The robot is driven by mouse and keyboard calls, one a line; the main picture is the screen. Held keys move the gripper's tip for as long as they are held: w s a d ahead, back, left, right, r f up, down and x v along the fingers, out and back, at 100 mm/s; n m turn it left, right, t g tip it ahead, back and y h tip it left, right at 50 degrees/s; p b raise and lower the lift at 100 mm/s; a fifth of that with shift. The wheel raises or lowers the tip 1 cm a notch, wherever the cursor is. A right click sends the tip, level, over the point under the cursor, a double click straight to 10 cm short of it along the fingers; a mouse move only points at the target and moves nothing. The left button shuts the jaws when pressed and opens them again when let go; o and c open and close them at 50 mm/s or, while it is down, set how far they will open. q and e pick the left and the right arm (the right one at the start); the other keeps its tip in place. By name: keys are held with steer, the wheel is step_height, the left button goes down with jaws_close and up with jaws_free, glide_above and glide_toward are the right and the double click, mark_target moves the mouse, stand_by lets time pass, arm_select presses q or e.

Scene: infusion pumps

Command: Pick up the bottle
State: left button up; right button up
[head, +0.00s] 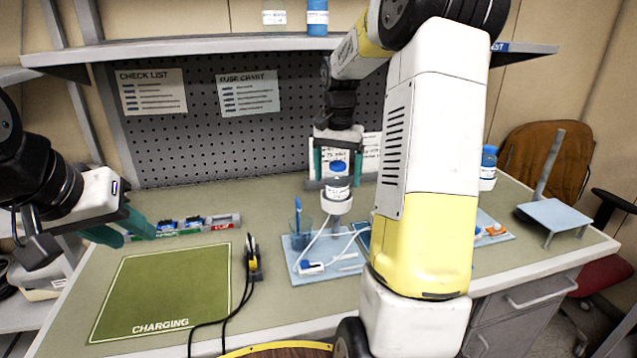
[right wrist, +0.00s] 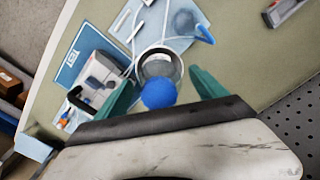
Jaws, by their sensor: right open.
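A bottle (head: 338,187) with a blue cap and a white printed label stands upright in the head view, above a white round holder (head: 337,206). My right gripper (head: 338,164) points down over it, open, with one teal finger on each side of the cap. In the right wrist view, the blue cap (right wrist: 158,94) lies between the spread fingers, with the holder's round rim (right wrist: 160,62) beyond it. Whether a finger touches the bottle cannot be told. My left gripper (head: 121,229) is open and empty at the left, above the table's edge.
A pale blue tray (head: 294,273) holds a cup, tubing and small items. A green charging mat (head: 165,295) and a black-yellow tool (head: 252,258) lie left. Another blue-capped bottle (head: 488,168) stands right. My right arm hides part of the table.

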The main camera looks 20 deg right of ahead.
steer(key=shift+f, duration=0.6)
steer(key=c, duration=1.4)
